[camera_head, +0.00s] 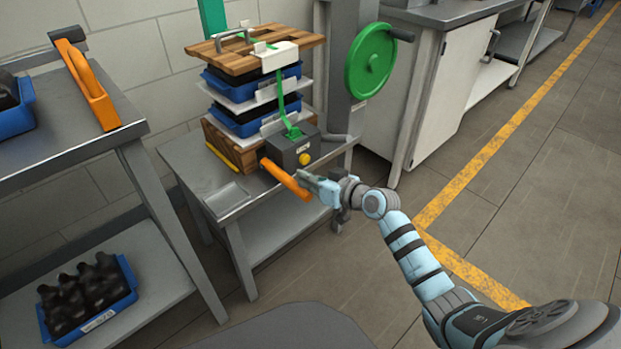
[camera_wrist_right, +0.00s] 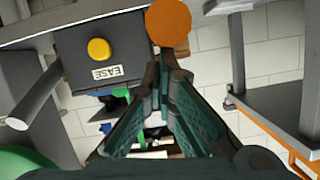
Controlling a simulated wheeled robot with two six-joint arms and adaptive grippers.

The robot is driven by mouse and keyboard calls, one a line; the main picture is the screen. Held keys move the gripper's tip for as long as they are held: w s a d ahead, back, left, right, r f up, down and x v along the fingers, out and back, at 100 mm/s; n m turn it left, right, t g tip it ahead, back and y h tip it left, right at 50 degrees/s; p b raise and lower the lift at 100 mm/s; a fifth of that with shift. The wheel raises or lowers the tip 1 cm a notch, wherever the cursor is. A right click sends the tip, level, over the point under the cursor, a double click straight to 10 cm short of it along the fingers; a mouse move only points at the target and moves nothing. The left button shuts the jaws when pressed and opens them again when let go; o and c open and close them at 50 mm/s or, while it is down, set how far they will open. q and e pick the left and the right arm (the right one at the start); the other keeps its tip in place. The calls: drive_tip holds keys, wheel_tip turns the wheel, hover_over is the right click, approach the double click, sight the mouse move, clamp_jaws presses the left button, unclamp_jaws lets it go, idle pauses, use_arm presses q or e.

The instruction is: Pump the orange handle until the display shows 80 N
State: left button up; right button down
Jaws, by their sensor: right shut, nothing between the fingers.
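The orange handle (camera_head: 285,178) sticks out slantwise from the front of a dark grey box (camera_head: 292,148) on a small steel table. The box has a yellow button (camera_head: 305,159) and a white label, partly read as "EASE" in the right wrist view. I cannot make out a display or reading. My left gripper is out of view.
Blue crates (camera_head: 262,118) are stacked under a wooden board (camera_head: 250,50), with a green strap (camera_head: 284,103) running down to the box. A green wheel (camera_head: 371,61) is behind right. A shelf (camera_head: 75,128) with blue crates stands left. Floor right is clear.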

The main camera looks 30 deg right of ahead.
drive_tip(key=shift+s+f, duration=0.1)
drive_tip(key=shift+f, duration=0.25)
drive_tip(key=shift+s+d, duration=0.15)
drive_tip(key=v, duration=1.1)
drive_tip(key=shift+s+r, duration=0.2)
drive_tip(key=shift+r, duration=0.25)
idle(0.7)
